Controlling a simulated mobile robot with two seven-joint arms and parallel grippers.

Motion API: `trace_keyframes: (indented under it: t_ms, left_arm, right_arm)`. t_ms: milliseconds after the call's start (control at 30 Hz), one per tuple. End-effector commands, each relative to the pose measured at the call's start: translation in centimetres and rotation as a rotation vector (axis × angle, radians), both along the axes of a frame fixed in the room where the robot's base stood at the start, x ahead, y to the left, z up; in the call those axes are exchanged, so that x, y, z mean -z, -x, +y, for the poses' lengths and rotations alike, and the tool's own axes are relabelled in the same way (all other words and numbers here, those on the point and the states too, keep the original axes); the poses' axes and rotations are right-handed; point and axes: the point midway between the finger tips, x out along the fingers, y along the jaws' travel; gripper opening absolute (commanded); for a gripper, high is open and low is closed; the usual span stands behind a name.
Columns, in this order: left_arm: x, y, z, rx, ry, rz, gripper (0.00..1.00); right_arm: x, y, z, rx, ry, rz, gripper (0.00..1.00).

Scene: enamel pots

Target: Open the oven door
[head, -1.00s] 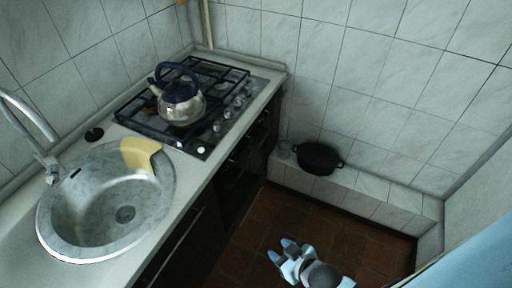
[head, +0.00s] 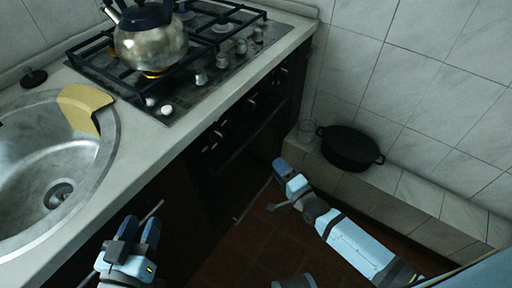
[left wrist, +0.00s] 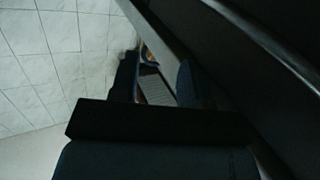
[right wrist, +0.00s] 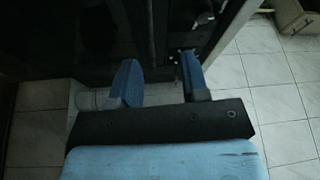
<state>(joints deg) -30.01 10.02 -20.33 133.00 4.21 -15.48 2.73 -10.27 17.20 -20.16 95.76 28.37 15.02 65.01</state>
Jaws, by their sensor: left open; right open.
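The oven (head: 240,145) is black and set into the counter front below the hob. Its door appears closed, though the dark front hides detail. It also fills the upper left of the right wrist view (right wrist: 75,35). My right gripper (head: 279,187) is open and empty, low in front of the oven's far side. In the right wrist view its fingers (right wrist: 160,80) point at the dark front, with nothing between them. My left gripper (head: 137,230) is open by the near cabinet front, left of the oven. In the left wrist view its fingers (left wrist: 158,80) are dim.
A kettle (head: 150,45) stands on the hob (head: 185,85). The sink (head: 30,150) with a yellow piece (head: 82,105) lies at left. A black pot (head: 350,148) and a glass (head: 306,128) stand on the tiled ledge (head: 400,185). The brown floor is narrow here.

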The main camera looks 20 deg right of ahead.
Motion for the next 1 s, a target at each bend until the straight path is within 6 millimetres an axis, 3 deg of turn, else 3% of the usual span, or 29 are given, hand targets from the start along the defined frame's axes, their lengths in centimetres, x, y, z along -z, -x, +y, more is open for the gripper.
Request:
trace_keyframes:
  t_ms: [33, 200, 467, 800, 1000]
  left_arm:
    - [1.7, 0.1, -0.2, 0.006, 0.014, -0.019, 0.43]
    - [1.8, 0.3, -0.6, 0.019, 0.046, -0.058, 0.43]
    - [0.9, 0.3, -0.9, 0.028, 0.070, -0.094, 0.43]
    - [-1.4, 0.7, -1.6, 0.057, 0.146, -0.209, 0.43]
    - [-1.3, 0.7, -1.9, 0.069, 0.157, -0.212, 0.43]
  right_arm:
    - [2.4, -0.9, -0.4, 0.002, -0.058, -0.010, 0.42]
    - [3.6, -2.6, -1.4, 0.006, -0.207, -0.027, 0.42]
    - [3.3, -4.5, -1.3, 0.006, -0.258, -0.036, 0.42]
    - [2.1, -11.1, 0.5, 0.006, -0.257, -0.036, 0.42]
    - [1.5, -14.4, 1.3, 0.006, -0.255, -0.035, 0.42]
